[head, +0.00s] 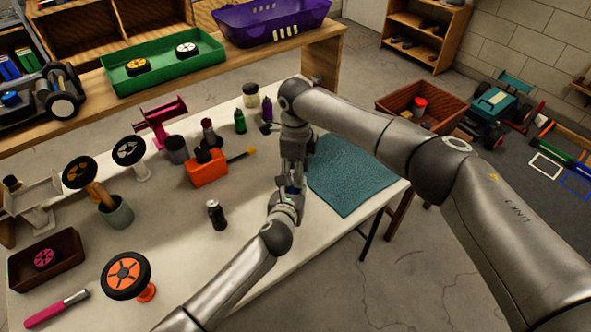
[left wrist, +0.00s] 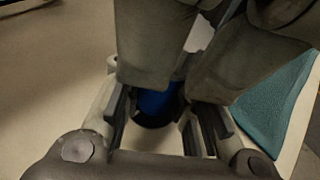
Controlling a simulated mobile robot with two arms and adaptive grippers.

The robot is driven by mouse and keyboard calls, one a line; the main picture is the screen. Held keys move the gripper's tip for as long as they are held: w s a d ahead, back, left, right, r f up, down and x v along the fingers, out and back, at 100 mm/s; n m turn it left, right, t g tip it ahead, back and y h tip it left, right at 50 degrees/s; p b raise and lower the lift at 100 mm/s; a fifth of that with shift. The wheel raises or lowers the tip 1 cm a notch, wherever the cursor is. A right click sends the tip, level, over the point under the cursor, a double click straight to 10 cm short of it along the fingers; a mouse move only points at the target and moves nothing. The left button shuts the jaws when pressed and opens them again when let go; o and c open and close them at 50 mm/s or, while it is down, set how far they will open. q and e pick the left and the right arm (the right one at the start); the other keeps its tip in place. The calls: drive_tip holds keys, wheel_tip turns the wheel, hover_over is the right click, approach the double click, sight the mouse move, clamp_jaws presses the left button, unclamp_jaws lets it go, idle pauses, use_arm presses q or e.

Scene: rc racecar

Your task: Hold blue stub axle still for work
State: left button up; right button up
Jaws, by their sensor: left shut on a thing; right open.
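The blue stub axle (left wrist: 157,102) shows between the fingers of my left gripper (left wrist: 160,118) in the left wrist view, with a dark round part at its lower end. My left gripper is shut on it. In the head view, my left gripper (head: 287,197) is above the bench near its front edge, and the axle is mostly hidden there. My right gripper (head: 292,176) comes down from above, open, its fingers close over the axle. In the left wrist view its large grey fingers hide the axle's upper part. I cannot tell whether they touch it.
The white bench (head: 180,250) holds a teal mat (head: 342,175) just right of the grippers. A dark bottle (head: 216,214), an orange block (head: 207,169) and a green bottle (head: 240,122) stand to the left. An orange wheel (head: 127,274) is at front left. Bare bench lies around the dark bottle.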

drive_tip(key=shift+r, duration=0.15)
wheel_tip(320, 180, up, 12)
idle(0.3)
drive_tip(key=shift+o, duration=0.5)
drive_tip(key=shift+o, duration=0.8)
drive_tip(key=shift+f, duration=0.2)
drive_tip(key=s+d+m+t+y, duration=0.3)
drive_tip(key=s+d+m, duration=0.1)
drive_tip(key=m, duration=0.2)
drive_tip(key=x, duration=1.3)
drive_tip(key=shift+a+r, duration=0.1)
drive_tip(key=shift+a, duration=0.05)
drive_tip(key=shift+c, duration=0.4)
